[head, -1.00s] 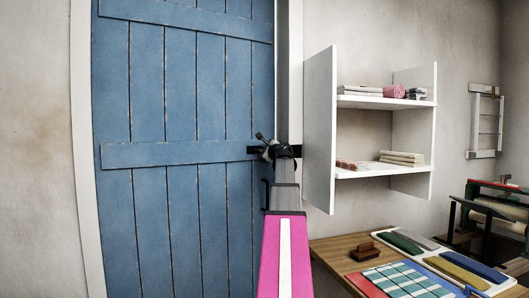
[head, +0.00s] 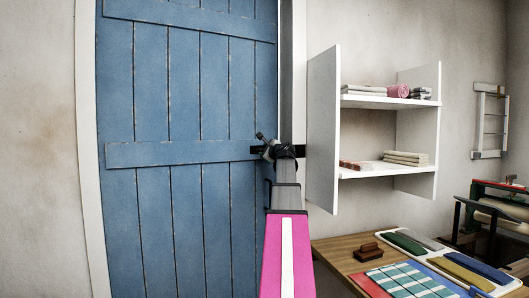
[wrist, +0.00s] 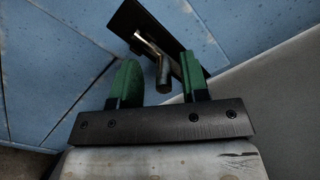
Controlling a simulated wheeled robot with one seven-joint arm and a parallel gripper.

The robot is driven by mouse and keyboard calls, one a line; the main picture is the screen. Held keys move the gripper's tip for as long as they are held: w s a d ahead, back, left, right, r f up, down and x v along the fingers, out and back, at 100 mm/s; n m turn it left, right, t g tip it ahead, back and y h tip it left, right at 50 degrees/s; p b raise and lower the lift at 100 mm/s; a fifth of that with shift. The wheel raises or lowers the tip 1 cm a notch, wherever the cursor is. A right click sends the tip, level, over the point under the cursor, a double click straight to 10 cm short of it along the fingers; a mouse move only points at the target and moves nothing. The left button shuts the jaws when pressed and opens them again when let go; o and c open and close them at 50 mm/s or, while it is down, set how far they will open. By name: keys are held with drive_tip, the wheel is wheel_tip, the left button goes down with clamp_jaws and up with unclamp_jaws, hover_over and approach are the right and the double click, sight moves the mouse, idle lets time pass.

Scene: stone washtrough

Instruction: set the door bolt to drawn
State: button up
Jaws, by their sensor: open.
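The blue plank door (head: 185,210) stands upright at the left of the head view. The door bolt shows in the wrist view as a dark plate with a metal rod and a stubby handle (wrist: 163,72). In the head view, a black part of the bolt (head: 255,149) shows at the door's right edge, with the rest mostly hidden by my gripper (head: 271,147). In the wrist view my gripper (wrist: 158,58) is open, its green fingers on either side of the handle. I cannot tell whether either finger touches it, or how far the rod is drawn.
A white shelf unit (head: 323,130) with folded cloths is close to the right of my arm. Below it, a wooden table (head: 335,246) holds a brown block (head: 369,251), coloured strips and a checked cloth. A roller machine (head: 490,213) stands at far right.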

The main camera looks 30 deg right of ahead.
drive_tip(key=s, duration=1)
drive_tip(key=shift+a, duration=0.25)
drive_tip(key=w+a+f+n+g+y, duration=0.1)
drive_tip(key=a+f+n+g, duration=0.25)
drive_tip(key=a+f, duration=0.65)
drive_tip(key=w+a+f+n+g+y, duration=0.15)
drive_tip(key=a+f+n, duration=0.4)
drive_tip(key=f, duration=0.95)
drive_tip(key=w+a+f+n+g+y, duration=0.1)
drive_tip(key=w+a+f+n+g, duration=0.2)
drive_tip(key=a+f, duration=0.7)
drive_tip(key=s+a+f+n+g+h, duration=0.1)
drive_tip(key=s+a+f+n+g, duration=0.2)
drive_tip(key=f, duration=0.7)
drive_tip(key=s+a+f+n+g+h, duration=0.1)
drive_tip(key=s+a+f+n+g, duration=0.2)
drive_tip(key=s+a+f+n, duration=0.2)
drive_tip(key=s+a+f+n+g+h, duration=0.1)
drive_tip(key=s+a+f+n+g, duration=0.3)
drive_tip(key=s+a+f, duration=0.4)
drive_tip(key=s+f+n, duration=0.1)
drive_tip(key=s+f, duration=0.3)
drive_tip(key=f, duration=0.2)
drive_tip(key=shift+a+f, duration=0.25)
drive_tip(key=shift+f, duration=0.1)
drive_tip(key=shift+c, duration=0.2)
